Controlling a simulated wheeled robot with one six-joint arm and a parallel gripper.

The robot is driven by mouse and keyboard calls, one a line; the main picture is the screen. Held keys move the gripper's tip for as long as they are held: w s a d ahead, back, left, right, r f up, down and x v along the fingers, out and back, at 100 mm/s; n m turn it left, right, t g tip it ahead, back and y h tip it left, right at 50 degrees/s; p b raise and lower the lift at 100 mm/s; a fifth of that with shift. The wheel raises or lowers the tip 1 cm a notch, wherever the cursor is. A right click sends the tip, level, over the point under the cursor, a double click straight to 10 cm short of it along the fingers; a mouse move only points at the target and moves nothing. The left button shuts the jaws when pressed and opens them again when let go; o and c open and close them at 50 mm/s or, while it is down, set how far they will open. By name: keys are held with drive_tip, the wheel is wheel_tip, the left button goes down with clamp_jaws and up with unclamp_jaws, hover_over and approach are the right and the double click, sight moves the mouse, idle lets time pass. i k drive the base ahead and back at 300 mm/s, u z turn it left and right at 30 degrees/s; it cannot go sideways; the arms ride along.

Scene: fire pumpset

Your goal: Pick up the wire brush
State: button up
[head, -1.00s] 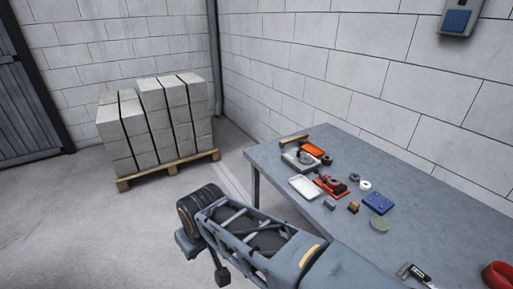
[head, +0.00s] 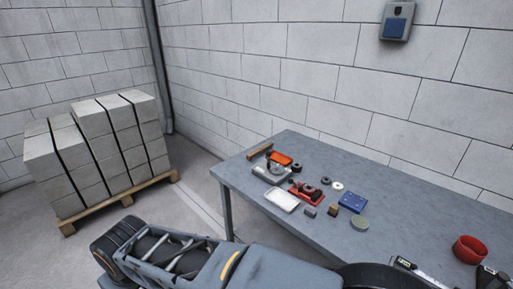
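A thin brown, wooden-looking piece (head: 260,151) lies at the far left corner of the grey table (head: 415,205). It may be the wire brush, but it is too small for me to make out bristles. It lies just behind the grey tray with an orange part. My arm crosses the bottom left of the head view, below and in front of the table.
A white tray (head: 281,200), a red fixture (head: 306,195), a blue block (head: 354,202), a round grey disc (head: 360,223) and small rings crowd the table's left half. A red bowl (head: 470,249) stands at right. Strapped blocks (head: 95,150) sit on a pallet (head: 128,199).

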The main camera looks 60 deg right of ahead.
sight(264, 149)
drive_tip(key=z, duration=0.35)
drive_tip(key=i, duration=1.9)
drive_tip(key=z, duration=1.4)
drive_tip(key=i, duration=1)
drive_tip(key=z, duration=1.65)
drive_tip(key=i, duration=0.35)
drive_tip(key=z, duration=0.2)
